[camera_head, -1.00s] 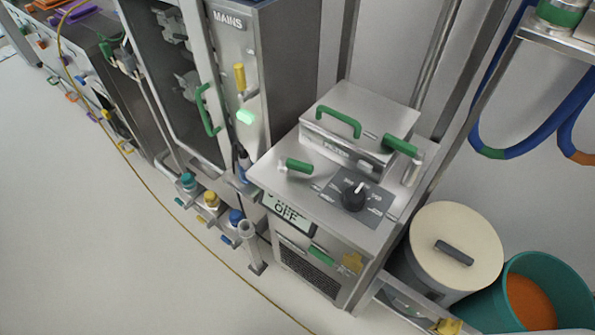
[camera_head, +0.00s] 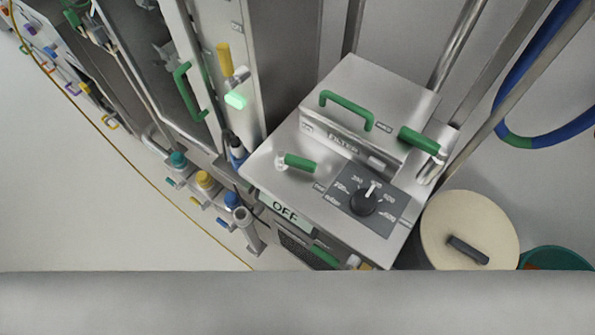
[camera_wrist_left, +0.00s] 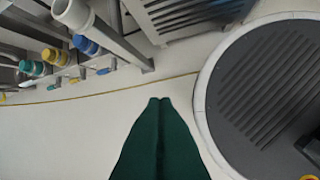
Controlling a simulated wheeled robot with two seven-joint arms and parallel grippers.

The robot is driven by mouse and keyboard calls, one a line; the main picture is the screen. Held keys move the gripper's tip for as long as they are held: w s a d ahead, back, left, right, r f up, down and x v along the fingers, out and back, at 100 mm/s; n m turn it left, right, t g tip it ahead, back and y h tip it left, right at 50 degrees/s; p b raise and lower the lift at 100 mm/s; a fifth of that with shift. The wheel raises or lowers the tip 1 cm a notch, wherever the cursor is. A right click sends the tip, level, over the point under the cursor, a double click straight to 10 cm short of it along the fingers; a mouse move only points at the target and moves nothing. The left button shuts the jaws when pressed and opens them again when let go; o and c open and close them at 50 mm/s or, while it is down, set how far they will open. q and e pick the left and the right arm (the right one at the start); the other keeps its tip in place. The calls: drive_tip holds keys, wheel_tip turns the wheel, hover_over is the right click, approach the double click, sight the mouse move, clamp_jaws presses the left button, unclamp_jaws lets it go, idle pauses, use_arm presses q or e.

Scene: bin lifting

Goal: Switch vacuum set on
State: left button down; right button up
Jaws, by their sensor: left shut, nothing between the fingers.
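The vacuum unit (camera_head: 283,166) is a steel cabinet in the middle of the head view. Its front display (camera_head: 285,212) reads OFF. On its top are a black dial (camera_head: 364,202) with a white pointer on a dark scale plate, a green lever (camera_head: 298,162) at the left, and a raised box marked FILTER (camera_head: 333,130) with a green handle. Another green lever (camera_head: 419,140) is at the back right. My left gripper (camera_wrist_left: 160,102) has green fingers, pressed together and empty above the pale floor in the left wrist view. My right gripper is in neither view.
A tall cabinet with a yellow lever (camera_head: 225,60) and a lit green button (camera_head: 236,100) stands left of the unit. Capped valves (camera_head: 205,180) sit low at the left. A cream-lidded bin (camera_head: 490,225) stands right. A grey band hides the bottom of the head view.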

use_arm(q)
drive_tip(key=w+d+r+m+t+h+b, duration=0.1)
drive_tip(key=w+d+r+m+t+b, duration=0.1)
drive_tip(key=w+d+r+m, duration=0.35)
drive_tip(key=m+t+h+b, duration=0.3)
drive_tip(key=m+t+h, duration=0.1)
drive_tip(key=m+t, duration=0.3)
approach(302, 169)
drive_tip(key=p+x, duration=0.2)
drive_tip(key=x, duration=0.4)
drive_tip(key=shift+w+d, duration=0.2)
drive_tip(key=shift+w, duration=0.05)
drive_tip(key=shift+y, duration=0.3)
